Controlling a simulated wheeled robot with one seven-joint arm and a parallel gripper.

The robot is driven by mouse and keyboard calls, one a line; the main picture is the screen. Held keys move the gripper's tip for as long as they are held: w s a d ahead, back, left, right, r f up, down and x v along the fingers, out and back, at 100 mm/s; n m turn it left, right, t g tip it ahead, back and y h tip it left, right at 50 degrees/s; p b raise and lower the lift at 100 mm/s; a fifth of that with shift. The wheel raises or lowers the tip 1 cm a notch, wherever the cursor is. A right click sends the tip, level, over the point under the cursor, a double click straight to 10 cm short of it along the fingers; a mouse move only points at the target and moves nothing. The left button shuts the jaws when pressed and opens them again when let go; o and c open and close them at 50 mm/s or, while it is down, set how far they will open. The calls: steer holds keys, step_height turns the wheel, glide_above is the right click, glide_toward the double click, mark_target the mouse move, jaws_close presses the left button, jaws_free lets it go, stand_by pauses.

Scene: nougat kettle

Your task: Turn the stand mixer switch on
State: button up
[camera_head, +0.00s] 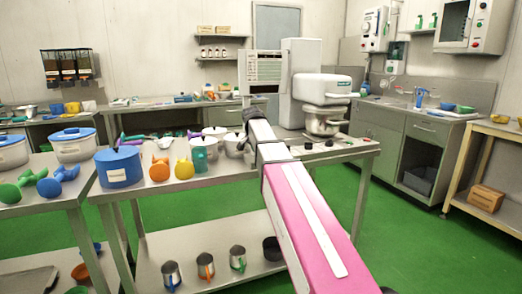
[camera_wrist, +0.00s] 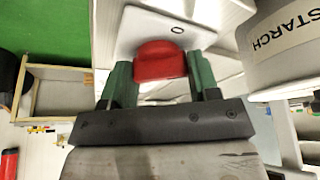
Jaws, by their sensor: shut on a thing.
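A red switch (camera_wrist: 160,56) stands on a white plate (camera_wrist: 185,23) marked with a small "O" in the wrist view. My gripper (camera_wrist: 160,72) has its two green fingers on either side of the red switch, shut on it. The switch's lower part is hidden by the fingers and gripper body. The white stand mixer (camera_head: 322,88) stands on the steel table, right of my arm's far end, in the head view. My gripper's fingers are hidden behind my own arm there.
A container labelled STARCH (camera_wrist: 285,42) is close on the right in the wrist view. Pots, including a blue pot (camera_head: 119,167), and several small items crowd the steel table (camera_head: 215,177) left of my arm. The green floor (camera_head: 405,235) at right is clear.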

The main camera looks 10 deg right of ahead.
steer(key=m+g, duration=0.1)
steer(key=m, duration=0.2)
steer(key=shift+w+a+m+h, duration=0.1)
steer(key=shift+m+h, duration=0.2)
steer(key=shift+h, duration=0.1)
steer(key=shift+m+g, duration=0.7)
steer(key=shift+m, duration=1)
steer(key=o, duration=0.9)
steer(key=v, duration=1)
steer(key=shift+a+r, duration=0.3)
